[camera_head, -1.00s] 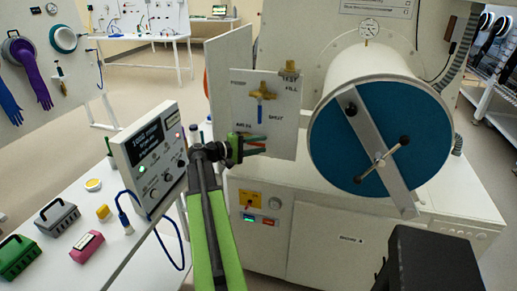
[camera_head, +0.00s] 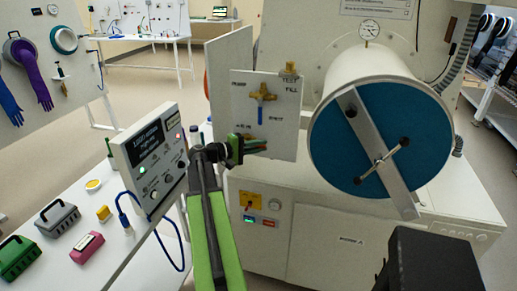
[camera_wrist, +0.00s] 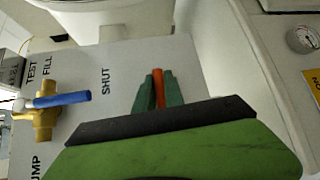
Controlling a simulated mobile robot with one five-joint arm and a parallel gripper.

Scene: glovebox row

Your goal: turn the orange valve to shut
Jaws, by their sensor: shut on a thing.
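The orange valve lever (camera_wrist: 158,85) shows in the wrist view, standing between my two green fingers. My gripper (camera_head: 257,146) is shut on it in front of the lower part of the white valve panel (camera_head: 284,145). The fingers and wrist hide the valve's body and most of the lever, so I cannot tell its exact angle. Above it in the head view, a brass valve (camera_head: 263,93) with a blue lever (camera_head: 261,115) points down toward a SHUT label. This blue lever also shows in the wrist view (camera_wrist: 62,100).
A large white cylinder with a blue round door (camera_head: 350,125) and a crossbar stands just right of the panel. A grey meter box (camera_head: 150,155) stands on the bench close left of my arm. A pressure gauge (camera_wrist: 302,39) shows in the wrist view.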

